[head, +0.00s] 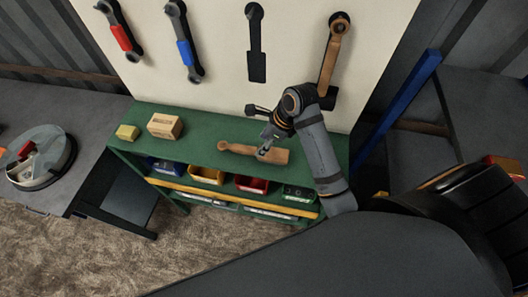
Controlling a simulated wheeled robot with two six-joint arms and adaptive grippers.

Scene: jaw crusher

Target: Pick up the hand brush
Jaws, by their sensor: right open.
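The hand brush (236,149) has a tan wooden body and lies flat on the green bench top (214,128), its narrow handle to the left and its wider block to the right. My right gripper (267,149) is open, pointing down over the brush near where the handle meets the block. The fingers cover a small part of the brush. I cannot tell whether they touch it. My left gripper is not in view.
A wooden block (165,126) and a small yellow block (127,132) stand left on the bench. Tools hang on the cream board (215,45) behind. Coloured bins (206,175) sit below. A round container (42,158) is on the grey table at left.

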